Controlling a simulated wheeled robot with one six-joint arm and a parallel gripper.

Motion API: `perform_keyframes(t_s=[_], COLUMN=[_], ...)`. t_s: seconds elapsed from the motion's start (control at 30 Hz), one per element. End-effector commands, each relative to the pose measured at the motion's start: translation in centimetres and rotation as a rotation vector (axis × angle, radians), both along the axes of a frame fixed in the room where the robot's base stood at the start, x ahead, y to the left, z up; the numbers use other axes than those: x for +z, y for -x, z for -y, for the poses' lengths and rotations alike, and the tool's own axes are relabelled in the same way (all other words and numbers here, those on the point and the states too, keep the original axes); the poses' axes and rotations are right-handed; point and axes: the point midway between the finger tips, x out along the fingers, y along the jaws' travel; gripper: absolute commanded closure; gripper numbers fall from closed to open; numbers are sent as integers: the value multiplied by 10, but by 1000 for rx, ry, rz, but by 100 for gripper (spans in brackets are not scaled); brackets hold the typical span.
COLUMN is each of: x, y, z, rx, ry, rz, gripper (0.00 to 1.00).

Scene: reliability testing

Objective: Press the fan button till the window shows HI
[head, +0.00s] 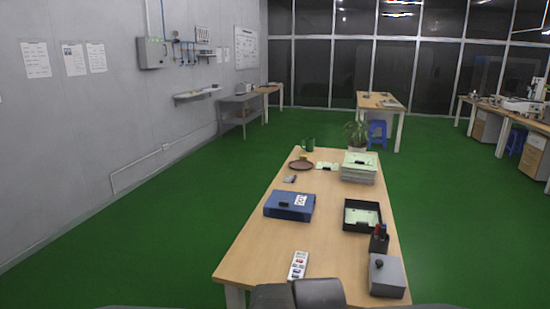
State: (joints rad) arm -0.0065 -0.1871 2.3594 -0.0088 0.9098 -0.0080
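A white remote-like device (298,265) with several coloured buttons lies on the near part of the wooden table (250,250), left of its middle. Its buttons are too small to tell which one is the fan button. I cannot make out a window or any letters on it. Dark rounded parts of my own arm show at the bottom edge, just below the device. My gripper's fingers are not in view.
A grey box (387,277) and a black pen holder (379,240) stand at the near right. Bare wood surrounds the device.

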Motion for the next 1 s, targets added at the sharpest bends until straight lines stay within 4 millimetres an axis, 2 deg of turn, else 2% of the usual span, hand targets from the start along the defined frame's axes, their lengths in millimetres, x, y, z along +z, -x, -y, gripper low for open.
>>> perform_keyframes(t_s=[0.03, 0.07, 0.4, 1.0], x=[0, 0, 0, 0], y=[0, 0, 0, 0], z=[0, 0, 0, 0], rx=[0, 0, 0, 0], ry=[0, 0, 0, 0], rz=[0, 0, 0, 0], gripper=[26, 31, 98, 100])
